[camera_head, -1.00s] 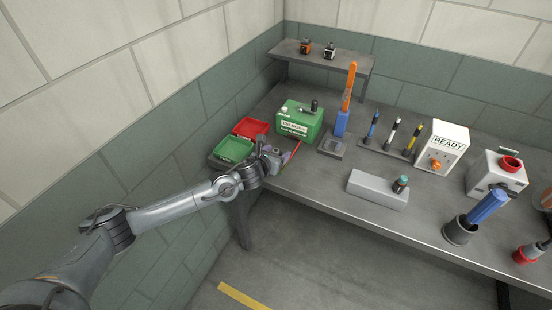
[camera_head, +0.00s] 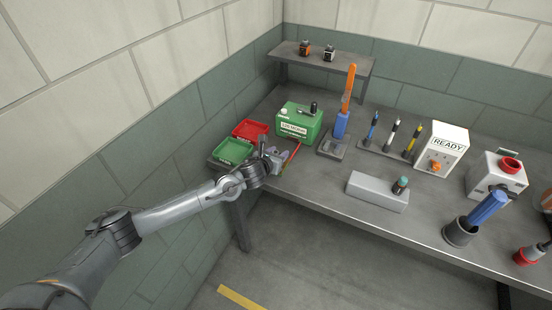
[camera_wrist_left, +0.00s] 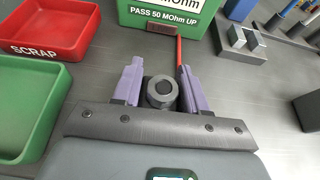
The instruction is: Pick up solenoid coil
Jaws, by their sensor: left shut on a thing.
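The solenoid coil, a dark grey ring-shaped cylinder (camera_wrist_left: 160,92) with a round hole, sits between the purple fingers of my left gripper (camera_wrist_left: 158,86) in the left wrist view. The gripper is shut on it. In the head view my left gripper (camera_head: 279,158) is at the left front corner of the bench, just right of the green tray. The coil is too small there to make out clearly. I cannot tell whether it still touches the bench. My right gripper is not in view.
The green tray (camera_head: 233,151) and the red SCRAP tray (camera_wrist_left: 49,30) are left of the gripper. A green tester box (camera_head: 299,124) stands behind it, with a red probe (camera_wrist_left: 180,52) close to the right finger. A grey block (camera_head: 377,191) lies to the right.

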